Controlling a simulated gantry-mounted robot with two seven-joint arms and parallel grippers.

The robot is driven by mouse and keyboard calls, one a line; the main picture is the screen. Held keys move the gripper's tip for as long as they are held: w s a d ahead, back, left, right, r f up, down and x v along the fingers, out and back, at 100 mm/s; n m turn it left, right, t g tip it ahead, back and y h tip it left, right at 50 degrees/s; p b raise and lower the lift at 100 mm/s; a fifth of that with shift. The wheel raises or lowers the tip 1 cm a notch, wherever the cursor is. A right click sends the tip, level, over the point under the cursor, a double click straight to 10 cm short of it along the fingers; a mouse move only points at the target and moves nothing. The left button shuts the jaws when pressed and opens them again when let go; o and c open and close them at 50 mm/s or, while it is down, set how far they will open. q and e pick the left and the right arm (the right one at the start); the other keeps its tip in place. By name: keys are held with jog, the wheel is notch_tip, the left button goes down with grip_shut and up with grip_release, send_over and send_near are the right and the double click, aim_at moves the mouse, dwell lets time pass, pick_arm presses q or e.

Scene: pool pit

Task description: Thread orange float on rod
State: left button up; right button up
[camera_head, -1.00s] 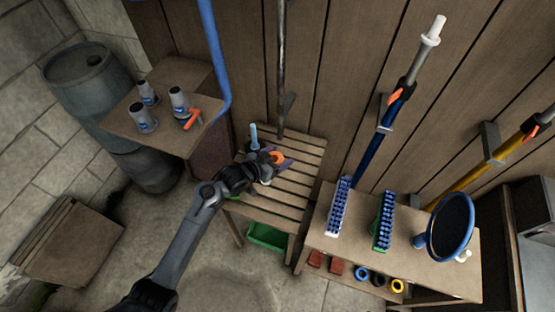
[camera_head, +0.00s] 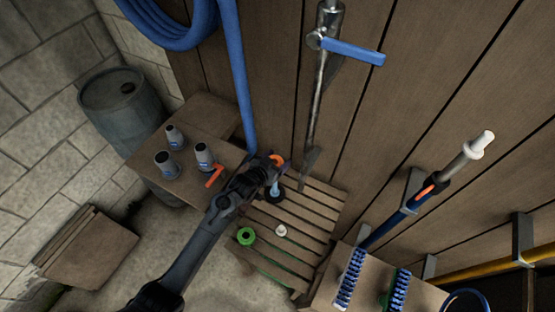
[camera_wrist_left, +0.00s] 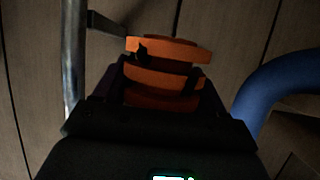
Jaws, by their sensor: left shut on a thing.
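My left gripper (camera_head: 272,165) is shut on the orange float (camera_head: 278,159), above the back of the slatted wooden table. The wrist view shows the orange float (camera_wrist_left: 168,50) at the fingertips, partly covered by the dark fingers. The light blue rod (camera_head: 275,188) stands upright on a dark base on the slats, just below the gripper in the head view. Its upper part is hidden by the gripper, so I cannot tell whether the float is over it or around it. My right gripper is not in view.
A green ring (camera_head: 246,236) and a small white piece (camera_head: 281,231) lie on the slats (camera_head: 315,215). A blue hose (camera_head: 241,95) and a metal pipe (camera_head: 318,100) with a blue lever run close behind the gripper. Grey fittings (camera_head: 204,155) stand on the side table.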

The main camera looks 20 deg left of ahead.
pick_arm(q)
jog(key=shift+f+b, duration=1.5)
jog(key=shift+r, duration=0.25)
jog(key=shift+f, duration=0.1)
jog(key=shift+f, duration=0.3)
jog(key=shift+p, duration=0.35)
jog(key=shift+f, duration=0.45)
jog(key=shift+f, duration=0.15)
